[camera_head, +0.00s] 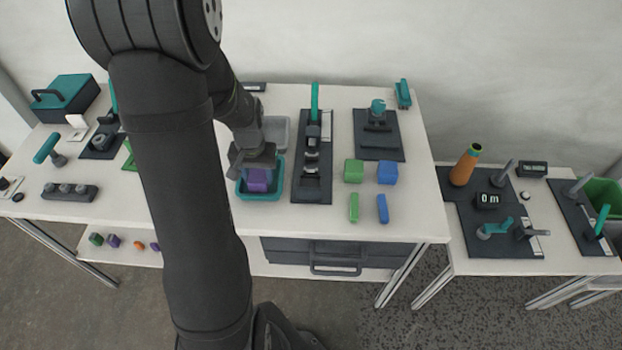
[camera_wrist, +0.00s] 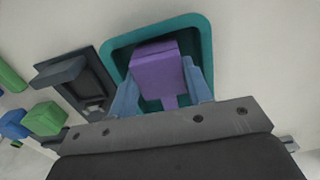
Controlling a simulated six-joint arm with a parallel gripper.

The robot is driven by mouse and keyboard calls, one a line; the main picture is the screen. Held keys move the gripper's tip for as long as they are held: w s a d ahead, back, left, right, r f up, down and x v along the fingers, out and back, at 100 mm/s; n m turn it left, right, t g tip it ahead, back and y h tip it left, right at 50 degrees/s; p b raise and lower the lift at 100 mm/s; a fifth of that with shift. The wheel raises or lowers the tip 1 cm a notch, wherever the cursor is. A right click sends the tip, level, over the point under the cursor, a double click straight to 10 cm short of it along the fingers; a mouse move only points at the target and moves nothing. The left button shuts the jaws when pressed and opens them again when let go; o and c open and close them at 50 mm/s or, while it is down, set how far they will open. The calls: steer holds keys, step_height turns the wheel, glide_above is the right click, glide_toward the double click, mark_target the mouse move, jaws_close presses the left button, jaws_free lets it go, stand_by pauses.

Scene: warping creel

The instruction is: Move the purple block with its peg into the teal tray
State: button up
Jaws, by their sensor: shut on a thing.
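The purple block (camera_head: 257,180) is between the fingers of my gripper (camera_head: 252,167), over or inside the teal tray (camera_head: 262,197). In the wrist view the purple block (camera_wrist: 157,68) sits between the two blue-grey fingers of my gripper (camera_wrist: 162,84), within the outline of the teal tray (camera_wrist: 202,32). A narrow purple piece, seemingly the peg (camera_wrist: 169,101), shows just below the block; I cannot tell whether it touches the block. I cannot tell whether the block rests on the tray's floor.
A grey tray (camera_head: 277,132) stands behind the teal one. A dark fixture (camera_head: 312,185) with a teal-handled lever is close on the right. Green (camera_head: 353,171) and blue (camera_head: 387,172) blocks, with matching pegs in front, lie further right. The table front between the teal tray and edge is clear.

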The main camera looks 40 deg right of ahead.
mark_target(258, 176)
steer(key=shift+f, duration=0.3)
steer(key=shift+f, duration=0.2)
stand_by(0.3)
steer(key=o, duration=0.8)
steer(key=shift+c, duration=0.2)
steer(key=shift+r, duration=3.5)
